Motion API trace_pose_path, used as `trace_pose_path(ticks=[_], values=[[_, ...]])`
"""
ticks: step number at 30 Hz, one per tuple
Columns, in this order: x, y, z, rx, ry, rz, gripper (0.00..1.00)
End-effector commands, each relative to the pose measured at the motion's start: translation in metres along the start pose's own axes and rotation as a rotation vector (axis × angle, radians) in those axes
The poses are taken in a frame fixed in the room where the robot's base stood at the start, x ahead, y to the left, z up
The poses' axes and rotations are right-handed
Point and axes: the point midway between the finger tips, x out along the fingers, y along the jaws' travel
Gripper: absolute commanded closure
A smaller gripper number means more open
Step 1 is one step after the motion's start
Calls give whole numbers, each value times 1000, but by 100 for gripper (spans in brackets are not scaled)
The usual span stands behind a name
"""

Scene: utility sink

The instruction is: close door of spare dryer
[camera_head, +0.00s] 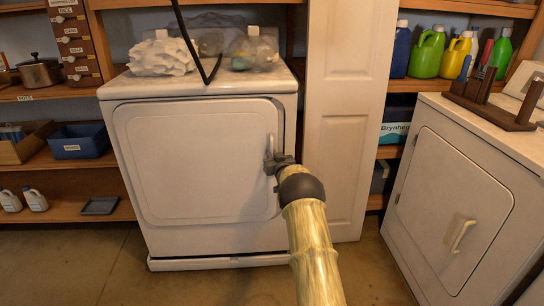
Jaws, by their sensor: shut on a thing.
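A white dryer (221,243) stands in the middle left, facing me. Its large door (190,160) covers most of the front and looks shut or almost shut; a thin dark line shows by its right edge. A pale upright handle (271,133) is at the door's right side. My gripper (271,161) is at this handle, seemingly closed around it. The fingertips are small and partly hidden by the wrist, so the exact hold is hard to see.
A second white machine (440,240) with a shut door stands at the right. A white panel door (345,130) stands close to the dryer's right. Shelves (75,160) line the left. Bagged items (165,56) lie on the dryer top. Bare floor (95,265) shows in front.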

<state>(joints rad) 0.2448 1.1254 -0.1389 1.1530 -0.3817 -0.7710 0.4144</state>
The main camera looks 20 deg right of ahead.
Motion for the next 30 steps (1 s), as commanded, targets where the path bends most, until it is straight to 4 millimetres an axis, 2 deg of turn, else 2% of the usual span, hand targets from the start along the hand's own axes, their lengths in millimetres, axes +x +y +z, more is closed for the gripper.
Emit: trace_pose_path(ticks=[1, 8, 9, 12, 30], values=[[-2, 16, -3, -3, 2, 26, 100], [-1, 14, -5, -4, 4, 23, 100], [-1, 14, -5, -4, 5, 23, 86], [-1, 13, -5, -4, 6, 22, 66], [-1, 5, -3, -2, 4, 9, 66]])
